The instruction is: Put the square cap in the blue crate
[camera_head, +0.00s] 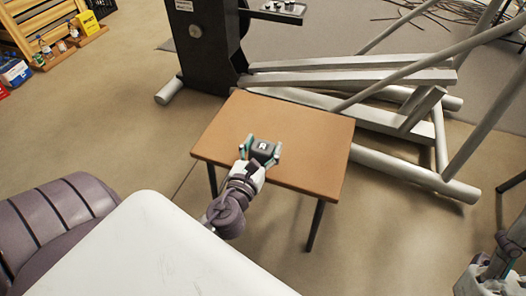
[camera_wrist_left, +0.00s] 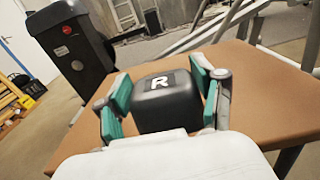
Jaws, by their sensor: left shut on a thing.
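The square cap (camera_head: 262,147) is a dark block with rounded edges and a white R on a dark label. It is at the brown table (camera_head: 307,128), near the table's front left side. My left gripper (camera_head: 261,150) is shut on it, with one green-padded finger on each side. The left wrist view shows the cap (camera_wrist_left: 167,103) between the fingers (camera_wrist_left: 165,100). I cannot tell whether the cap touches the tabletop. Part of my right gripper (camera_head: 498,262) shows at the lower right edge; its jaws are unclear. I cannot make out a blue crate for certain.
A small blue box (camera_head: 14,73) stands at the far left by wooden racks (camera_head: 45,25) with bottles. A black machine (camera_head: 207,45) stands behind the table. Grey metal beams (camera_head: 345,78) lie behind and to its right. Floor to the table's left is clear.

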